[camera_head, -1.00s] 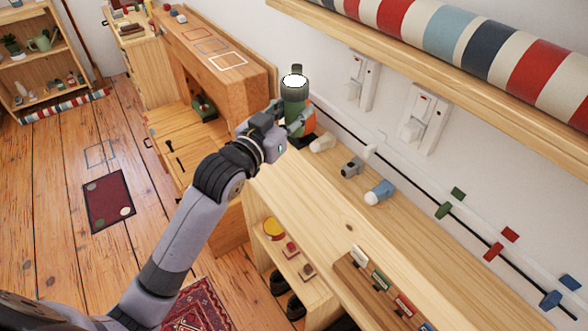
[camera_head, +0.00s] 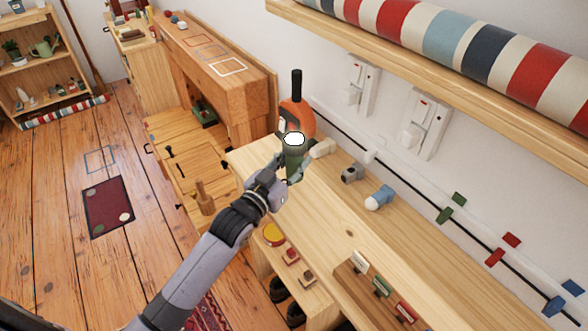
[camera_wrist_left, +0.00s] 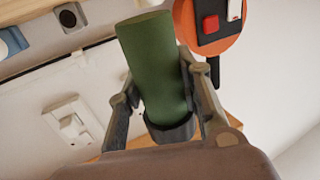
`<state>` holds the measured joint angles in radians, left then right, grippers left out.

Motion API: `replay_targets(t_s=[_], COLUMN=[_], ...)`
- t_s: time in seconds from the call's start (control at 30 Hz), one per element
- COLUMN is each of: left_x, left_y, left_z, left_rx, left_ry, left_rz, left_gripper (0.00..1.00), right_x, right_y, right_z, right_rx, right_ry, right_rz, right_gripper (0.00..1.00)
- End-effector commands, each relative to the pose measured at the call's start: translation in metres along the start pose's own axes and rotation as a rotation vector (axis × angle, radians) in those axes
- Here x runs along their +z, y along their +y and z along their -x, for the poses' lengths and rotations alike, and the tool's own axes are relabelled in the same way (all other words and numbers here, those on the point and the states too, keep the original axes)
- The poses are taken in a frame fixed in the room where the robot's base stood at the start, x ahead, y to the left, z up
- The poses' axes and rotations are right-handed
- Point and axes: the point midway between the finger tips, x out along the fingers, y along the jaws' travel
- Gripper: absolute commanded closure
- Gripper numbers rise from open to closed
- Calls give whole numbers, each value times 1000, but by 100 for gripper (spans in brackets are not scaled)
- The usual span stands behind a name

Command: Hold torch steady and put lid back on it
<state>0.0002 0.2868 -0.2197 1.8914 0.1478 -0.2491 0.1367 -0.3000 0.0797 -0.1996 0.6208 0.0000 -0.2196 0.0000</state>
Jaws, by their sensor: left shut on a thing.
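My left gripper (camera_head: 283,172) is shut around the green torch (camera_head: 294,159). The torch is upright in the head view, with a bright white round top inside a dark rim. In the left wrist view the green torch body (camera_wrist_left: 152,70) lies between the two fingers (camera_wrist_left: 160,110), with its dark grey collar (camera_wrist_left: 172,130) close to the palm. I cannot tell whether its base touches the wooden top. My right gripper is not in view. I cannot clearly pick out a lid among the small things nearby.
An orange device (camera_head: 298,117) with a black stem stands just behind the torch. A cream piece (camera_head: 321,148), a grey piece (camera_head: 351,173) and a blue piece (camera_head: 380,197) lie along the wooden top (camera_head: 345,230). White switches (camera_head: 425,125) are on the wall.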

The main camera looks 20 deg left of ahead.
Motion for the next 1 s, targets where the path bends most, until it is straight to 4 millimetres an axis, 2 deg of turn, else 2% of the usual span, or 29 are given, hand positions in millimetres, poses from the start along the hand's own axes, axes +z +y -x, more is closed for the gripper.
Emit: replay_targets(t_s=[0.03, 0.17, 0.6, 0.63, 0.9, 1.0], left_x=[11, 26, 32, 33, 33, 33], left_y=[0, 0, 0, 0, 0, 0], left_z=[0, 0, 0, 0, 0, 0], left_rx=[0, 0, 0, 0, 0, 0], left_ry=[-3, -1, 1, -2, -2, -2], left_rz=[1, 0, 0, 0, 0, 0], left_gripper=[100, 100, 100, 67, 49, 48], right_x=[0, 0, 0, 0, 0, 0], right_y=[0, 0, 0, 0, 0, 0], right_z=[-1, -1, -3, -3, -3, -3], right_rx=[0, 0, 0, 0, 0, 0], right_ry=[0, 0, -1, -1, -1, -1], right_rz=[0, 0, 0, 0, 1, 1], right_gripper=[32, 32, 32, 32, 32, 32])
